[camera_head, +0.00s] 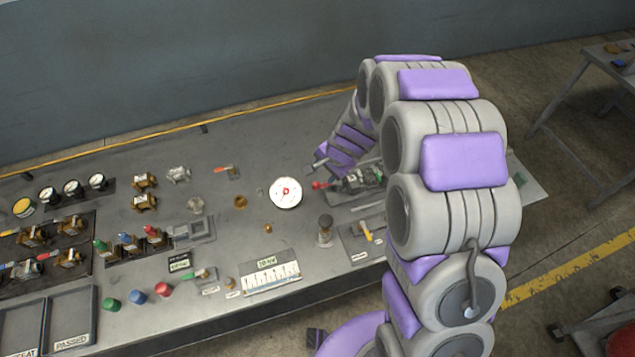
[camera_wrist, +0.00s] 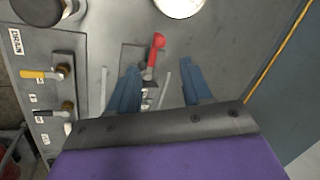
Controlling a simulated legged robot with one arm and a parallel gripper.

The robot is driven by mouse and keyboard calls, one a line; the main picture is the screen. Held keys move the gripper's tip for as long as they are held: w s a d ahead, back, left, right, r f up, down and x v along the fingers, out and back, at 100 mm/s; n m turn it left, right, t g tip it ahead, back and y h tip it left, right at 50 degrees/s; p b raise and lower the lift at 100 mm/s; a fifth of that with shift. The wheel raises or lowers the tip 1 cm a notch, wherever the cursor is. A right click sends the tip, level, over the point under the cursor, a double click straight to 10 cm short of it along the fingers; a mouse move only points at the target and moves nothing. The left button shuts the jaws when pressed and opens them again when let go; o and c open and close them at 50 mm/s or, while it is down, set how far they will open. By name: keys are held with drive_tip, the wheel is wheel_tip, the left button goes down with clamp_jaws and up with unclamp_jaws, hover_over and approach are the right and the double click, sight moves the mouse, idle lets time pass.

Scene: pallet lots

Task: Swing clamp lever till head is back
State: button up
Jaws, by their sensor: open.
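The clamp lever has a red handle (camera_wrist: 156,48) that stands out beyond my fingertips in the wrist view, leaning up and slightly right. Its metal base (camera_wrist: 148,82) lies between my blue fingers and is partly hidden by my gripper body. My gripper (camera_wrist: 160,68) is open, one finger on each side of the clamp, with nothing visibly held. In the head view the red handle (camera_head: 320,185) points left from the clamp mechanism (camera_head: 355,181), just below my gripper (camera_head: 331,170). My arm covers part of the clamp's right side. I cannot tell the clamp head's position.
A white round dial (camera_head: 286,193) sits left of the clamp. A yellow-handled valve (camera_wrist: 40,74) and a black-handled valve (camera_wrist: 45,115) are on a plate left in the wrist view. A dark-capped post (camera_head: 325,229) stands in front. Bare grey bench (camera_wrist: 230,45) lies right of my fingers.

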sight(317, 183)
drive_tip(key=x, duration=0.9)
drive_tip(key=shift+a+f+b, duration=0.1)
drive_tip(key=shift+f+b, duration=0.3)
drive_tip(key=shift+c, duration=0.5)
drive_tip(key=shift+w+r, duration=0.1)
drive_tip(key=shift+r, duration=0.05)
clamp_jaws()
